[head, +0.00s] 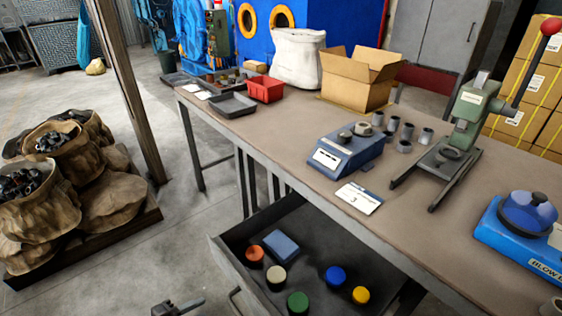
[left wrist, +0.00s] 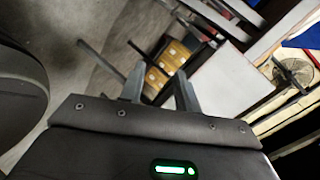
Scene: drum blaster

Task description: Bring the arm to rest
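My left gripper (left wrist: 158,88) shows in the left wrist view with its two fingers apart and nothing between them. In the head view a small dark part of a gripper (head: 178,307), which looks like my left one, shows at the bottom edge, left of the open drawer (head: 238,270) and apart from it. Most of that arm is outside the picture. My right gripper is in neither view.
The workbench (head: 270,128) holds a blue scale (head: 345,156), a green press (head: 468,110), an open carton (head: 357,80) and a red bin (head: 264,88). The drawer holds several coloured caps and a blue box (head: 281,246). Filled sacks (head: 75,180) stand at left; the floor between is clear.

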